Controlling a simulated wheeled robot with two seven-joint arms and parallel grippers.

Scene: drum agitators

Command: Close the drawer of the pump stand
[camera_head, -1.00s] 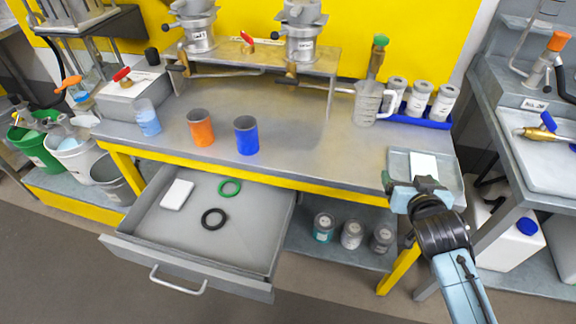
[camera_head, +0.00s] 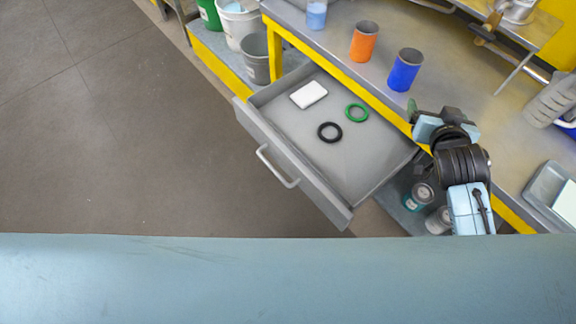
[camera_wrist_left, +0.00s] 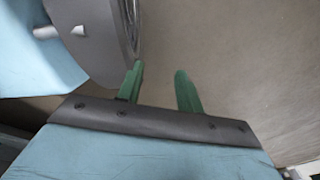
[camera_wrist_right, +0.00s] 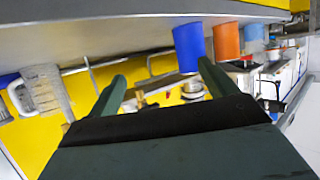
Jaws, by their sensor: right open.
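The grey drawer (camera_head: 290,158) of the pump stand (camera_head: 386,92) stands pulled out below the bench top in the head view. Its silver bar handle (camera_head: 277,168) is on the front panel, facing lower left. A white block (camera_head: 309,95), a green ring (camera_head: 356,112) and a black ring (camera_head: 330,132) lie inside. My right gripper (camera_head: 436,118) is over the bench's front edge, right of the drawer and apart from the handle. Its fingers are spread and empty in the right wrist view (camera_wrist_right: 163,85). My left gripper (camera_wrist_left: 159,82) shows only in its wrist view, fingers apart and empty over floor.
An orange cup (camera_head: 364,42), a blue cup (camera_head: 404,70) and a beaker (camera_head: 317,14) stand on the bench. A grey bucket (camera_head: 256,58) stands left of the drawer. Jars (camera_head: 419,196) sit on the shelf below. The floor (camera_head: 130,140) before the drawer is clear.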

